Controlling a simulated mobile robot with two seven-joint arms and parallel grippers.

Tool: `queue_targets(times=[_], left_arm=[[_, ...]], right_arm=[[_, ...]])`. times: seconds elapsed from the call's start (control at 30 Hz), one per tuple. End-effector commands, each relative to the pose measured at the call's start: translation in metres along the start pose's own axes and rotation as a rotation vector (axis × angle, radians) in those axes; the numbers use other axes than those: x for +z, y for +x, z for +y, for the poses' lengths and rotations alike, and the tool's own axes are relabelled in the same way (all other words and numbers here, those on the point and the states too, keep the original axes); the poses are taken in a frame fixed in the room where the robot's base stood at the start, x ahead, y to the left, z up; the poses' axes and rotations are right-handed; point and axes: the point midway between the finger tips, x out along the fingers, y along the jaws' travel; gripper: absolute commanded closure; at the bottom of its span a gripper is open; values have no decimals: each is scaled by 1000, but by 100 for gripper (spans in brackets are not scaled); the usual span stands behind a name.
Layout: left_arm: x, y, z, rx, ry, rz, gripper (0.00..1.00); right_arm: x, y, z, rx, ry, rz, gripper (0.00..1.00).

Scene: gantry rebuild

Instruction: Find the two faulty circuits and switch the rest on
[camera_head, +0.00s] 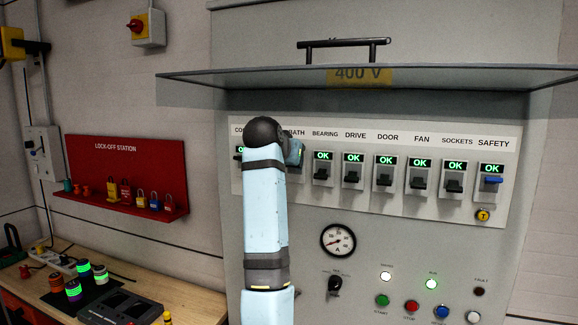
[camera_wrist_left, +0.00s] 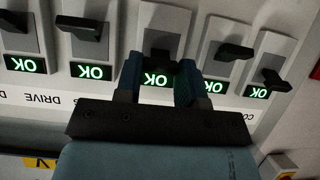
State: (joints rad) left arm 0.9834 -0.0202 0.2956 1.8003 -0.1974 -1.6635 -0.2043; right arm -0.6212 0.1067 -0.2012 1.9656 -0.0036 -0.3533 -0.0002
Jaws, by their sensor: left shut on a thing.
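A row of breaker switches sits on the white strip (camera_head: 300,190) of the grey cabinet, labelled BEARING (camera_head: 322,174), DRIVE (camera_head: 352,175), DOOR (camera_head: 385,178), FAN (camera_head: 419,181), SOCKETS (camera_head: 454,184) and SAFETY (camera_head: 492,184). Each shows a green OK. SAFETY has a blue lever and the others black. A label ending in BATH and the CO... switch (camera_head: 239,154) are partly hidden by my left arm. In the left wrist view, upside down, my left gripper (camera_wrist_left: 158,75) is shut on the black lever of the BATH switch (camera_wrist_left: 162,22), its OK lit between the fingers. My right gripper is out of view.
A raised clear cover (camera_head: 440,80) with a black handle hangs above the switches. Below are a gauge (camera_head: 338,240), a rotary knob (camera_head: 335,286), buttons and lamps. A red lock-off board (camera_head: 125,160) with padlocks is at left, above a bench (camera_head: 185,293) holding devices.

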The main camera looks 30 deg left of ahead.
Motion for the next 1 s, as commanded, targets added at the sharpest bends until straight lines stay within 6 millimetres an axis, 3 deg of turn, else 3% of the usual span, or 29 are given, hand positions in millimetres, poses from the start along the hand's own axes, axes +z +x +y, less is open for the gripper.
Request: queue_targets(times=[0.77,0.8,0.9,1.0], left_arm=[[-5,0,0,0,1,-95,88],[-5,0,0,0,1,-95,55],[-5,0,0,1,1,-95,38],[-5,0,0,1,1,-95,38]], right_arm=[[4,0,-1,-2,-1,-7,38],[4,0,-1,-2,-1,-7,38],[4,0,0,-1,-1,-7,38],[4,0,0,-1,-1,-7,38]])
